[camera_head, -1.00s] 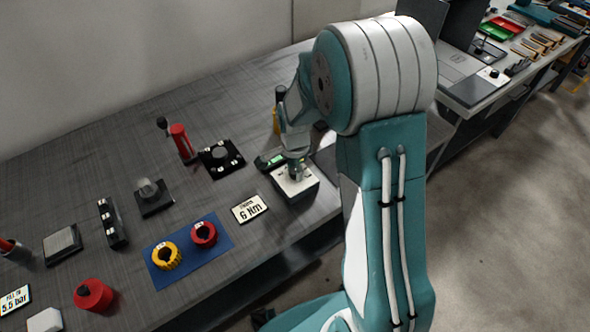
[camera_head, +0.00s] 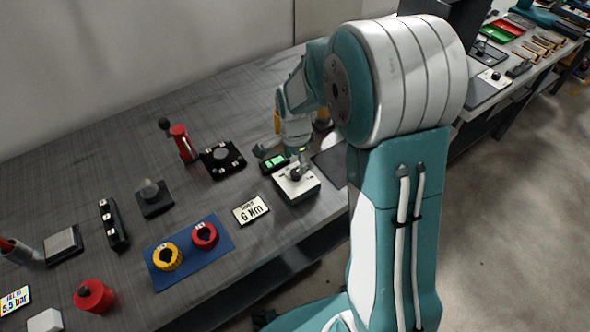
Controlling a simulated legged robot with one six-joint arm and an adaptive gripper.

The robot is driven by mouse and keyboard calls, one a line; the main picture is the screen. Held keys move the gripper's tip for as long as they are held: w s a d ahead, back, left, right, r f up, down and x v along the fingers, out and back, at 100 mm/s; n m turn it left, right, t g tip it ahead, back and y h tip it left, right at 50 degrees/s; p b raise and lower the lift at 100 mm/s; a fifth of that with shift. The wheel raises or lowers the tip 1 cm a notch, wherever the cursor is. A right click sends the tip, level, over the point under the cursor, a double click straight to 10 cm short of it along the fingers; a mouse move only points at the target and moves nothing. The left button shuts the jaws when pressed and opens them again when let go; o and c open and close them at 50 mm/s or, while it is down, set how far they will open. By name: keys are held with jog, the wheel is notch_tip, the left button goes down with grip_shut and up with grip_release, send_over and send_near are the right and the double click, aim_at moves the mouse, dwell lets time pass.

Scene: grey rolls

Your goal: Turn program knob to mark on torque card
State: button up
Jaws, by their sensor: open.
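The torque card (camera_head: 250,210) lies on the bench and reads "6 Nm", with smaller blurred print above. Right of it stands a white-topped box (camera_head: 308,188) with a dark knob (camera_head: 296,174) on its top face. Its marks are too small to read. My gripper (camera_head: 281,158) is open and empty, just above and behind the box, with its fingers spread. One finger reaches left over a small device with a green display (camera_head: 274,161); the other is near the knob. I cannot tell whether it touches the knob.
A black plate with a round dial (camera_head: 222,158) and a red lever (camera_head: 182,143) stand to the left. The bench's front edge runs close by the box.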

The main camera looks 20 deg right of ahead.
aim_at(295, 172)
notch_tip(295, 172, up, 7)
dwell(0.3)
jog(key=shift+a+r, duration=0.1)
jog(key=s+r+n+t, duration=0.2)
jog(key=s+r+n, duration=0.4)
jog(key=s, duration=0.4)
jog(key=s+r+n+t, duration=0.3)
jog(key=s+r+n, duration=0.3)
jog(key=s, duration=0.5)
jog(key=n, duration=0.2)
jog(key=shift+r+n+t, duration=0.25)
jog(key=shift+n+t, duration=0.05)
